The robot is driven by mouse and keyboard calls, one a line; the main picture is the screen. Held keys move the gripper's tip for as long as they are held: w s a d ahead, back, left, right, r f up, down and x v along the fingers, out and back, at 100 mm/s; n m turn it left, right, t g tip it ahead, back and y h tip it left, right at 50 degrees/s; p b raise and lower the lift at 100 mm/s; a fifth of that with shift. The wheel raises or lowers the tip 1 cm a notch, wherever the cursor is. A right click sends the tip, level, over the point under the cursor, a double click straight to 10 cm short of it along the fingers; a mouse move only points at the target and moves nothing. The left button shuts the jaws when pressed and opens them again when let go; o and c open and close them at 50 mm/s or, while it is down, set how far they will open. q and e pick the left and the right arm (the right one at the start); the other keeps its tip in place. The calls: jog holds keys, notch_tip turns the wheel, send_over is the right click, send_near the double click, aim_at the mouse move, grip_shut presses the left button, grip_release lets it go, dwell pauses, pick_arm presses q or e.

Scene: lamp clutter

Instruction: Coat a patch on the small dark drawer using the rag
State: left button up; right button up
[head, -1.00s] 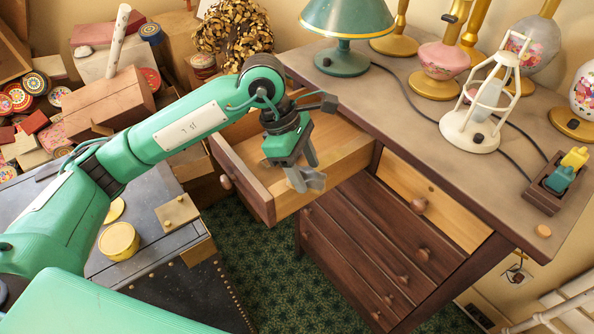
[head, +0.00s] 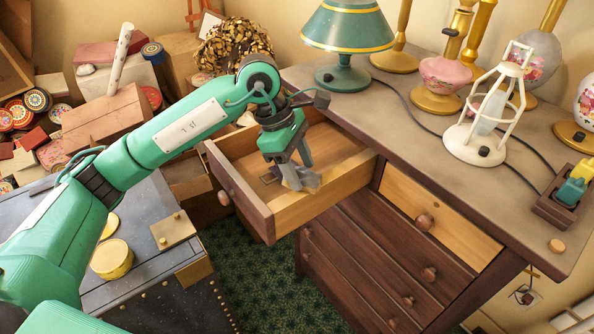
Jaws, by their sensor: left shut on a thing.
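The small dark drawer (head: 240,200) is pulled out at the upper left of the dresser, with a brown outside and a pale wooden inside. My right gripper is not in view.
The dresser top (head: 410,105) holds a green lamp (head: 345,40), a white lamp frame (head: 482,130), other lamp bases and trailing cords. A dark trunk (head: 150,215) with a yellow tin (head: 112,258) stands at left. Boxes (head: 105,118) and round tins crowd behind my left arm.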

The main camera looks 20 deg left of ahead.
aim_at(322, 166)
pick_arm(q)
jog(key=shift+w+d+f, duration=0.1)
jog(key=shift+w+d, duration=0.5)
jog(key=shift+s+d+f+b, duration=0.1)
jog(key=shift+s+d+b, duration=0.8)
jog(key=shift+s+d, duration=0.5)
jog(key=shift+w+d+b, duration=0.35)
jog(key=shift+w+d, duration=0.55)
jog(key=shift+w, duration=0.3)
jog(key=shift+w+a+b, duration=0.55)
jog(key=shift+w+a, duration=0.15)
jog(key=shift+a, duration=0.2)
jog(key=shift+w+d+b, duration=0.15)
jog(key=shift+w+b, duration=0.4)
jog(key=shift+w, duration=1.05)
jog(key=shift+s+d+b, duration=0.6)
jog(key=shift+s+d, duration=0.45)
jog(key=shift+d, duration=0.2)
jog(key=shift+s+d, duration=0.25)
jog(key=shift+d, duration=0.05)
jog(key=shift+w, duration=0.1)
